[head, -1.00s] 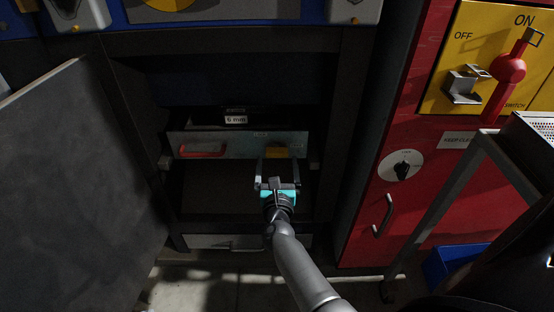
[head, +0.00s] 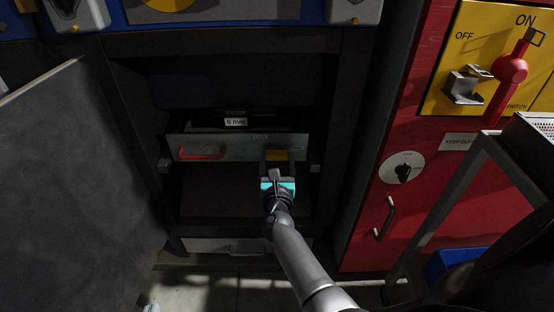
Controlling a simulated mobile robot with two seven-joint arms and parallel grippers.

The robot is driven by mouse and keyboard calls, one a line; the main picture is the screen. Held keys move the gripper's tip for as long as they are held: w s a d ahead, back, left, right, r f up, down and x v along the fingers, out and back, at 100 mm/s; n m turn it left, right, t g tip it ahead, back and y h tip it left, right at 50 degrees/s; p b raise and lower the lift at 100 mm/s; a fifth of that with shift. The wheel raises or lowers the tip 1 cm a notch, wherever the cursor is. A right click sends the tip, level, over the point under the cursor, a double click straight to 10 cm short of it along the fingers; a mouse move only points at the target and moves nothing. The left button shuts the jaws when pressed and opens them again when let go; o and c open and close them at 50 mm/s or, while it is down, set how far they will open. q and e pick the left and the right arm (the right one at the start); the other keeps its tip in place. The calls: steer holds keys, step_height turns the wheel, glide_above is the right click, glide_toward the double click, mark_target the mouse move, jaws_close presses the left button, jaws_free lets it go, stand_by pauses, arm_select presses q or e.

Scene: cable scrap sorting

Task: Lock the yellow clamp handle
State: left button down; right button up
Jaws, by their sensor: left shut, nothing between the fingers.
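The yellow clamp handle (head: 276,155) is on the right part of the front of a grey drawer (head: 232,147) inside the open cabinet. My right gripper (head: 278,161), with a teal band, reaches in from below. Its two fingers are apart, one on each side of the yellow handle as seen from here. I cannot tell whether they touch it. The fingers and wrist hide the handle's lower part. Only a small pale tip, apparently of my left gripper (head: 150,308), shows at the bottom edge, shut and empty.
A red handle (head: 202,153) is on the drawer's left side. A dark open door panel (head: 80,190) fills the left. A red cabinet (head: 440,215) with a red switch lever (head: 510,70) stands right, behind a grey cart frame (head: 445,205). A blue bin (head: 455,263) sits low right.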

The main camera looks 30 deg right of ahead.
steer(key=c, duration=0.8)
